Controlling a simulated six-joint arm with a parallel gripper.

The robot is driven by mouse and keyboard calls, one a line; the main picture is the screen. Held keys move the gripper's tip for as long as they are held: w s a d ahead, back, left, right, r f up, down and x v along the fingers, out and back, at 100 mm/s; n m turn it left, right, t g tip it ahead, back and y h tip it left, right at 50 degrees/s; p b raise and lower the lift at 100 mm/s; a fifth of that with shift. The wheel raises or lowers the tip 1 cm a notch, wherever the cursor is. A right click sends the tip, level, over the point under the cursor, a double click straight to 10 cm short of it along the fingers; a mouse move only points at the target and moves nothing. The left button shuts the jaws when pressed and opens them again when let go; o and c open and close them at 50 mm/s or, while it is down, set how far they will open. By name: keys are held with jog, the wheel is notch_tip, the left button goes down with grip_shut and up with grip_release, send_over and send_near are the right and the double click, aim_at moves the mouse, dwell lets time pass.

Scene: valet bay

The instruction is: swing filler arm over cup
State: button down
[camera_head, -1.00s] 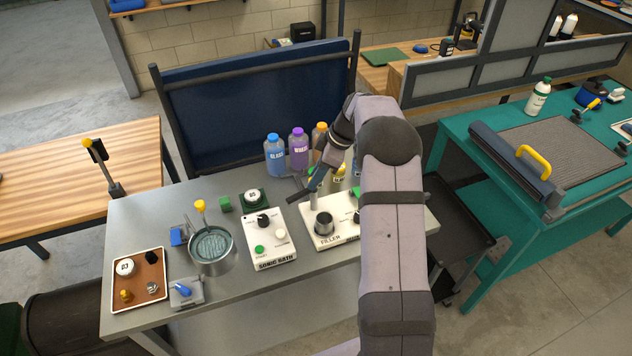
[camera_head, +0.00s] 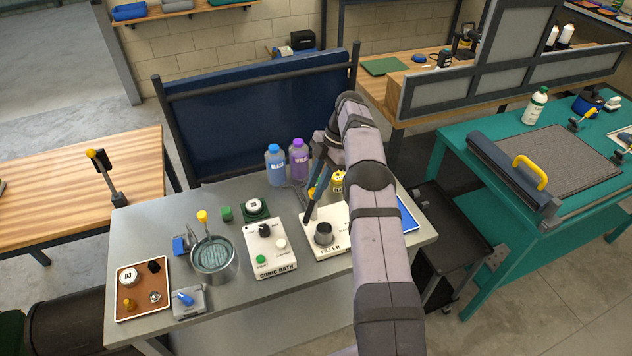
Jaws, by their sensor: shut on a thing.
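The filler (camera_head: 335,250) is a white box on the grey bench, with its label on the front. A dark cup (camera_head: 323,235) stands upright on it. My gripper (camera_head: 311,203) points down just behind and left of the cup, shut on the filler arm, of which only a small yellow part (camera_head: 313,192) shows between the dark fingers. The rest of the filler arm is hidden by my gripper and arm. I cannot tell whether its spout is over the cup.
Blue (camera_head: 275,165) and purple (camera_head: 298,160) bottles stand behind my gripper, with a yellow container (camera_head: 338,183) to its right. The sonic bath control box (camera_head: 270,247), a metal pot (camera_head: 214,258) and a brown tray (camera_head: 143,291) are to the left. A blue panel (camera_head: 407,213) lies at right.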

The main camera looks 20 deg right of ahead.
jog(key=shift+n+p, duration=0.6)
jog(key=shift+p, duration=0.3)
jog(key=c, duration=1.5)
grip_release()
jog(key=shift+r, duration=0.1)
notch_tip(320, 180, up, 10)
jog(key=p, duration=0.7)
jog(key=shift+p, duration=0.35)
